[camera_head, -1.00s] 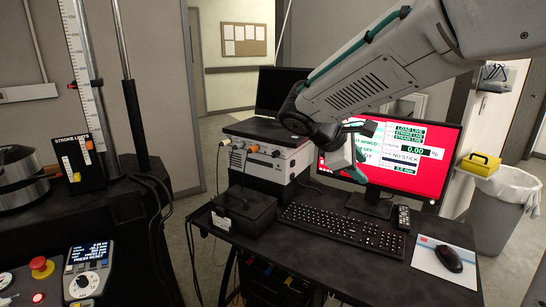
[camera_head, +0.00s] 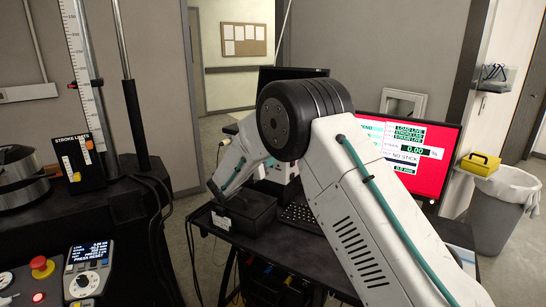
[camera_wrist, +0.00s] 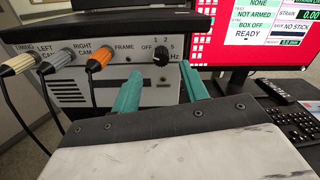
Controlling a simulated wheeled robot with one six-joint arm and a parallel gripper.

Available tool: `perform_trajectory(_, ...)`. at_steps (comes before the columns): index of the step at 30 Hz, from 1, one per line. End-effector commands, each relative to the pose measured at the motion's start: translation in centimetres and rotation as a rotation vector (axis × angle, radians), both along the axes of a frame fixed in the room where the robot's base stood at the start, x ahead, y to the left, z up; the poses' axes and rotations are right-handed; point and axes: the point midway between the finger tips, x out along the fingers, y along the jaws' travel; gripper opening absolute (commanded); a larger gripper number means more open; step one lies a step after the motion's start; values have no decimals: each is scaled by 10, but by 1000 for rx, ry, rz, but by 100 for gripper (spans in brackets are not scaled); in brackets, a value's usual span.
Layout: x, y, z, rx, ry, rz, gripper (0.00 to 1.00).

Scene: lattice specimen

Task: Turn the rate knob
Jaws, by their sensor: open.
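The rate knob (camera_wrist: 162,52) is a small black knob on the front panel of a grey control box (camera_wrist: 100,93) in the wrist view. Nothing shows between the fingers except the panel behind. In the head view my arm covers the knob and most of the box, and my gripper cannot be made out there.
Cables with grey and orange plugs (camera_wrist: 97,62) stick out of the panel left of the knob. A red-screened monitor (camera_head: 440,150) stands to the right. A keyboard (camera_wrist: 296,122) lies on the desk. A black box (camera_head: 250,212) sits at the desk's front left.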

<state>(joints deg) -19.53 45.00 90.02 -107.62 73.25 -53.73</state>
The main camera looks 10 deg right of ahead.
Motion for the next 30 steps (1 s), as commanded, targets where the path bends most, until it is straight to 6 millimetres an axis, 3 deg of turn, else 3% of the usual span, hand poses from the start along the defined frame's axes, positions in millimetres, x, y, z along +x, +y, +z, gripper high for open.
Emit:
perform_trajectory(9, 33, -37, 0, 1, 0, -3, 44)
perform_trajectory(21, 40, -44, 1, 2, -1, -2, 44)
perform_trajectory(26, 40, -44, 1, 2, -1, -2, 2)
perform_trajectory(30, 39, -44, 1, 2, -2, -2, 0)
